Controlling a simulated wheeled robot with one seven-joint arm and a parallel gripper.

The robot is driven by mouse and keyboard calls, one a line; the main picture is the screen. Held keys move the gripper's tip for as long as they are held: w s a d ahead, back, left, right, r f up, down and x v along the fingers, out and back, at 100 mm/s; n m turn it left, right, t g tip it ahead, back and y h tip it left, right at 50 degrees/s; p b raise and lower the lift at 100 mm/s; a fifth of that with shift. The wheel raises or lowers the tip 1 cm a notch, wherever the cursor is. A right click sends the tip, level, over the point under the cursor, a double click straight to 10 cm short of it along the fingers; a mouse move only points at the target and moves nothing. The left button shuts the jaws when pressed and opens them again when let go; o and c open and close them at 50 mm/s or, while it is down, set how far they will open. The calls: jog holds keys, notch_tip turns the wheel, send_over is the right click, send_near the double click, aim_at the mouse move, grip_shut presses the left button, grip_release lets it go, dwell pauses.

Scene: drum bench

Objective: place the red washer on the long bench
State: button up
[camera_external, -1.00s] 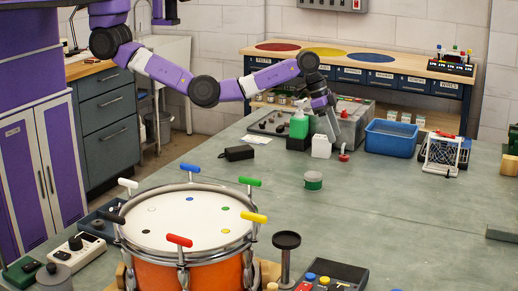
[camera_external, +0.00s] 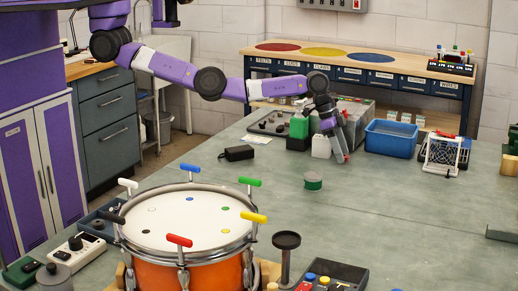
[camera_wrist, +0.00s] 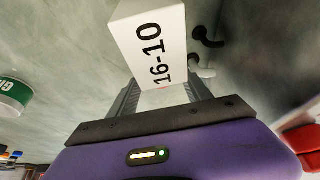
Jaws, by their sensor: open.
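A bit of red shows at the fingertips in the external view. I cannot tell whether either is the red washer. A long wooden-topped bench (camera_external: 400,68) with labelled drawers stands at the back, bearing red, yellow and blue discs.
A blue bin (camera_external: 391,138) and a wire rack (camera_external: 441,155) stand right of my gripper. A green tin (camera_external: 313,181) is in front. A drum (camera_external: 190,225) with coloured T-handles fills the front left. The table's middle right is clear.

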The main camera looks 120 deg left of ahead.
grip_shut()
jog(key=shift+r, duration=0.15)
